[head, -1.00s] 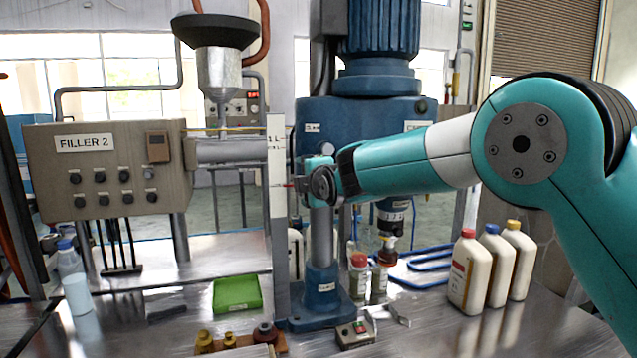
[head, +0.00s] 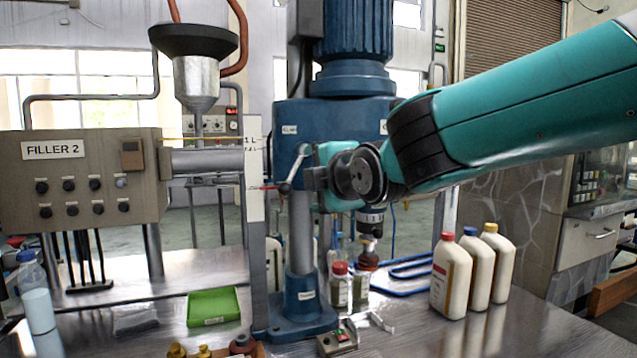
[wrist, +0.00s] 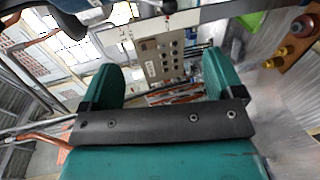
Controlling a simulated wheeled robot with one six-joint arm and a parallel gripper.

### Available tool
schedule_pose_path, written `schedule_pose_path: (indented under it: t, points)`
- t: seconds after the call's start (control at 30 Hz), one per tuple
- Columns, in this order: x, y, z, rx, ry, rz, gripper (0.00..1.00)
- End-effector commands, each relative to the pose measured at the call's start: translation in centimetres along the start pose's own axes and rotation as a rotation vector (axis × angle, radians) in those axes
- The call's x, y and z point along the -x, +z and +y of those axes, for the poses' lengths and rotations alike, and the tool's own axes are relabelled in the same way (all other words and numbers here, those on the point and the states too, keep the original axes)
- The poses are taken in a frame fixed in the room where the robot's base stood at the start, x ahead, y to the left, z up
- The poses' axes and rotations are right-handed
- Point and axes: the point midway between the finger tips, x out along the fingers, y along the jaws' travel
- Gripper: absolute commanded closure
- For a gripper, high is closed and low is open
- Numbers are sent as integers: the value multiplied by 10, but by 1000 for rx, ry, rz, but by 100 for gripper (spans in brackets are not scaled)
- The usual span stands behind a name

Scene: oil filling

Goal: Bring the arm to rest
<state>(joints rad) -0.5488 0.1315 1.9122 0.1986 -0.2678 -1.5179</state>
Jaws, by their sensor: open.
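My gripper (wrist: 160,88) shows in the wrist view as two teal fingers set wide apart, with nothing between them. In the head view my teal arm comes in from the right at the height of the blue machine's (head: 350,125) body. Its wrist end lies in front of the machine's column, above the table. The FILLER 2 control box (head: 80,180) stands to the left and also shows beyond the fingers in the wrist view (wrist: 160,58).
Three cream bottles (head: 452,278) stand on the metal table at right. Small jars (head: 340,288), a green tray (head: 213,307) and a switch box (head: 337,343) lie near the column.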

Motion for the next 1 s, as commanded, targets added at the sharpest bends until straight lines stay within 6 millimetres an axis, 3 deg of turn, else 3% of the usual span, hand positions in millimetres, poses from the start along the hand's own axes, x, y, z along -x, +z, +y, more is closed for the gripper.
schedule_pose_path:
  t: [0.3,0.37,0.47,0.57,0.7,0.8,0.9,1.0]
  points:
    - [2,1,-2,-19,-13,3,13]
    - [7,2,-10,-69,-51,10,13]
    - [28,5,-36,-245,-186,25,13]
    - [68,6,-79,-518,-408,11,13]
    - [147,-3,-142,-912,-760,-106,13]
    - [203,-12,-176,-1122,-973,-243,13]
    - [249,-19,-198,-1257,-1128,-378,13]
    - [279,-24,-211,-1333,-1224,-483,13]
